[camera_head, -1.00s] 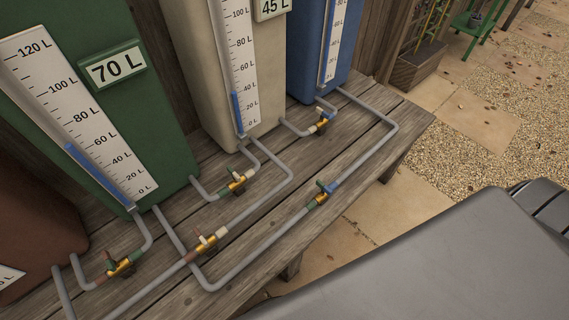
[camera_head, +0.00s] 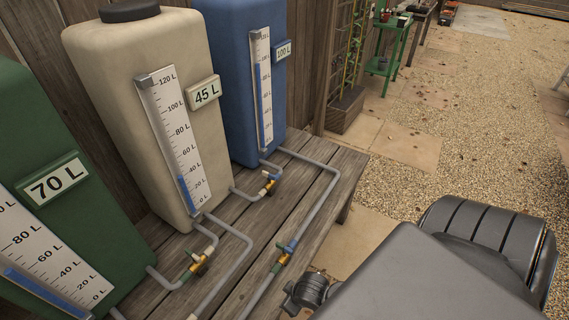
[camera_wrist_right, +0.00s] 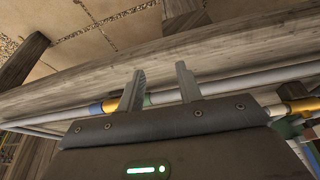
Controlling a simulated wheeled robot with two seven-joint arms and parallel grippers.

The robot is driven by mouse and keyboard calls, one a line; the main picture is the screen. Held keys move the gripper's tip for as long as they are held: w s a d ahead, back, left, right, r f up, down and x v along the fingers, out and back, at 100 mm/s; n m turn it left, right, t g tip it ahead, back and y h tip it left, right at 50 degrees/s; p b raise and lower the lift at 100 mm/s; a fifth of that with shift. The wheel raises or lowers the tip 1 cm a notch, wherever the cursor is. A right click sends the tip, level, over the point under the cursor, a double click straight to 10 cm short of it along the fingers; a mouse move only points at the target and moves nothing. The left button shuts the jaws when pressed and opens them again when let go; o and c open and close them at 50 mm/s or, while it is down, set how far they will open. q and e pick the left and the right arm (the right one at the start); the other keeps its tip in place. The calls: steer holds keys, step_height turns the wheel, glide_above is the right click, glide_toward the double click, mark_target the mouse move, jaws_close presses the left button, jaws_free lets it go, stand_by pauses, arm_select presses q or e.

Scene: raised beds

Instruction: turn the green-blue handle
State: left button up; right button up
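The green-blue handle (camera_head: 281,247) sits on a brass valve in the front grey pipe on the wooden bench. The valve has a blue collar on the far side and a green one on the near side. In the right wrist view, my right gripper (camera_wrist_right: 161,86) is open and empty, fingers apart above the pipes. A brass valve with a blue collar (camera_wrist_right: 95,108) shows just left of the fingers, partly hidden by the gripper; it looks like the same valve, but its handle is not clear there. My left gripper is not in view.
The green tank (camera_head: 75,220), beige tank (camera_head: 135,80) and blue tank (camera_head: 230,80) stand along the bench (camera_head: 318,165). Other valves are close by: one before the beige tank (camera_head: 194,265), one before the blue tank (camera_head: 269,184). Gravel (camera_head: 470,130) lies open at right.

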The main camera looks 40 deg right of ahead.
steer(key=w+r+t, duration=0.1)
steer(key=w+r, duration=0.4)
steer(key=r, duration=0.3)
steer(key=n+p, duration=0.1)
steer(key=p, duration=0.1)
glide_toward(284, 247)
steer(key=shift+g+y, duration=0.3)
steer(key=shift+y, duration=0.2)
steer(key=b+x, duration=0.1)
steer(key=x, duration=0.2)
steer(key=b+x, duration=0.2)
steer(key=x, duration=0.1)
steer(key=d+b+x, duration=0.1)
steer(key=x, duration=0.3)
steer(key=shift+w, duration=0.3)
jaws_close()
steer(key=shift+d, duration=0.15)
